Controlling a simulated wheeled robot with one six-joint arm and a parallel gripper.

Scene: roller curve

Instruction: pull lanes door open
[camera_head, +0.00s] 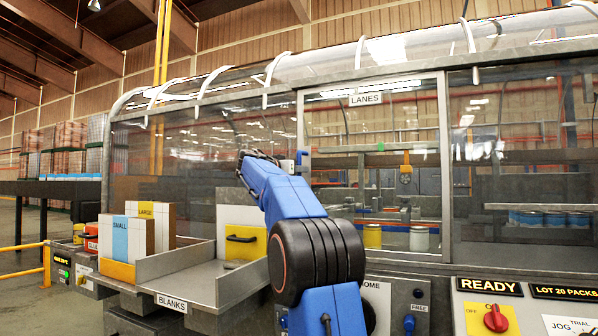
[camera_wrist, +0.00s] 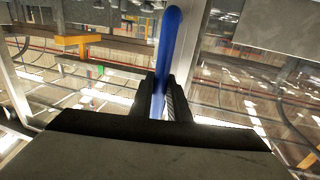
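The lanes door (camera_head: 372,195) is a clear framed panel under a LANES label (camera_head: 365,99) in the head view. It appears shut within its frame. A small blue part (camera_head: 301,156) shows at its left edge. In the wrist view a long blue bar-like handle (camera_wrist: 171,45) runs down between the two dark fingers of my gripper (camera_wrist: 165,100). The fingers stand close on both sides of the bar. Whether they press on it cannot be told. In the head view my blue arm hides part of the door's left side, and my gripper's fingertips are not clear.
A blanks tray (camera_head: 190,288) with boxes (camera_head: 140,232) stands left of my arm. A control panel with a red knob (camera_head: 495,318) is at the lower right. Yellow and white containers (camera_head: 418,238) show behind the door. Clear guard panels flank the door.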

